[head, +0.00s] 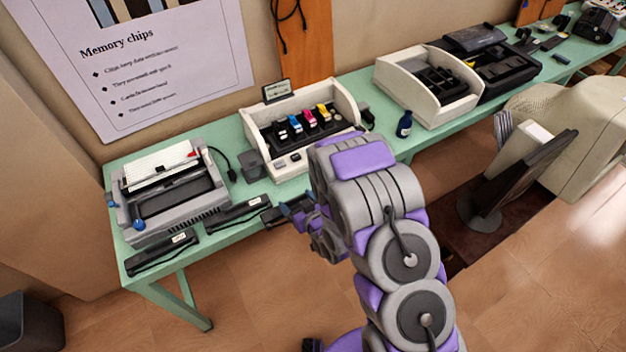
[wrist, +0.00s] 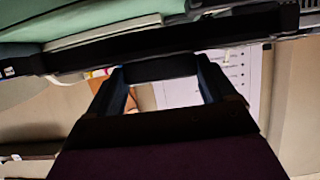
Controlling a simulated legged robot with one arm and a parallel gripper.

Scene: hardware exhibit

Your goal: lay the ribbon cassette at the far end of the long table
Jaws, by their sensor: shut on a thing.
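One long black ribbon cassette (head: 162,252) with a white label lies on the near left corner of the long green table (head: 232,236). A second labelled black cassette (head: 235,213) lies to its right along the front edge. My gripper (head: 290,210) is at the table's front edge, just right of this second cassette. In the wrist view, my gripper (wrist: 160,80) is shut on a black cassette (wrist: 158,68), with a long black bar crossing behind the fingers. The held cassette is mostly hidden in the head view, so I cannot tell whether it touches the table.
A grey printer (head: 170,190) stands at the table's left end. A white tray with coloured cartridges (head: 300,115), a small dark bottle (head: 405,124) and a white open box (head: 428,85) stand farther right. Black devices fill the far right.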

